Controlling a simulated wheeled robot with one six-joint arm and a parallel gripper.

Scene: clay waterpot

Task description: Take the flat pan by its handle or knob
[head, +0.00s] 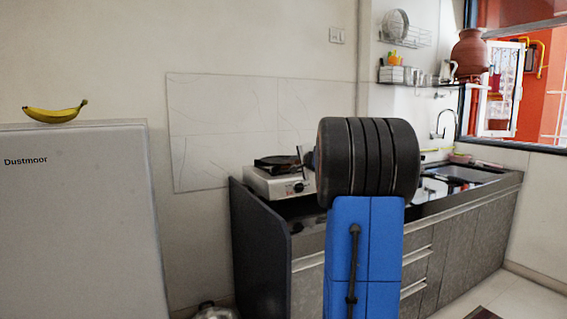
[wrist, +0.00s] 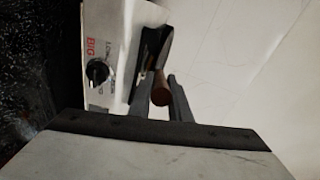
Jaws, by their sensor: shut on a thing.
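The flat pan (head: 275,162) is dark and sits on top of the stove (head: 273,184) in the head view. In the wrist view the dark pan (wrist: 151,45) shows edge-on beside the stove's front panel, and its brown handle (wrist: 160,92) points toward the camera. My gripper (wrist: 159,84) has one finger on each side of the handle and is shut on it. In the head view my arm hides the gripper and part of the stove's right side.
The stove stands on a dark counter (head: 312,214) against the wall. The sink (head: 465,174) is farther right. A rack with dishes (head: 405,36) and a clay pot (head: 469,54) are above. A banana (head: 55,113) lies on the fridge (head: 75,215) at left.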

